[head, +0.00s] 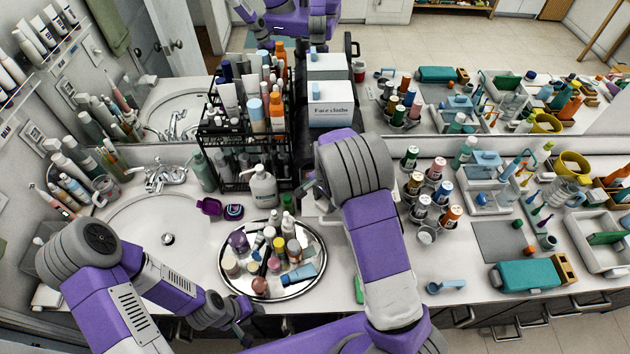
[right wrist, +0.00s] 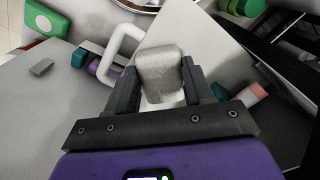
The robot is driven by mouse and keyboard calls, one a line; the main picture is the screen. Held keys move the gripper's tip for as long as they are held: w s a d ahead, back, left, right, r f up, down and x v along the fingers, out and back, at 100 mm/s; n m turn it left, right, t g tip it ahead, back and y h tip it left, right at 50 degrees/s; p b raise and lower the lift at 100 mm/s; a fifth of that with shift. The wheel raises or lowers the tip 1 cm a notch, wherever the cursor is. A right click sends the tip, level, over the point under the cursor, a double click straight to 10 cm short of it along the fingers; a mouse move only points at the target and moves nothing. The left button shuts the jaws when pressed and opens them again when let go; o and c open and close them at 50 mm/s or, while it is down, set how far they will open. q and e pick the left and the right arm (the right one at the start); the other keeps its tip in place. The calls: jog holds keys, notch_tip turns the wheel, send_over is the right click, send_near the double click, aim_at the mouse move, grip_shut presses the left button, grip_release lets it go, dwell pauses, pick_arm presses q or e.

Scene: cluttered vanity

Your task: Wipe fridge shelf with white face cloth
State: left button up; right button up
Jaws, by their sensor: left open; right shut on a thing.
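My right gripper (right wrist: 160,82) is shut on a pale, rough-textured, block-shaped bundle (right wrist: 160,70), which looks like the white face cloth. In the head view my own right arm hides this gripper and the cloth. A white panel with a loop handle (right wrist: 121,48) is close beyond the fingers in the right wrist view; it may be part of the fridge. I cannot pick out the fridge shelf. A white box labelled "Face cloths" (head: 332,108) stands at the back by the mirror. My left gripper (head: 241,324) is open and empty, low at the counter's front edge.
A round mirrored tray (head: 308,288) crowded with cosmetics lies left of my right arm. A pump bottle (head: 263,187) and a black rack (head: 214,168) of bottles stand behind it. The sink (head: 128,225) is at left. Can holders and bins crowd the right side.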

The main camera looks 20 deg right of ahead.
jog(key=shift+w+a, duration=0.2)
jog(key=shift+a, duration=0.45)
jog(key=shift+w+a, duration=0.15)
jog(key=shift+a, duration=0.45)
jog(key=shift+a+r+p, duration=0.1)
jog(key=shift+r+p, duration=0.2)
jog(key=shift+p, duration=0.25)
jog(key=shift+w+r+p, duration=0.15)
jog(key=shift+r+p, duration=0.15)
jog(key=shift+r, duration=0.6)
jog(key=shift+r+p, duration=0.35)
jog(key=shift+r, duration=2.5)
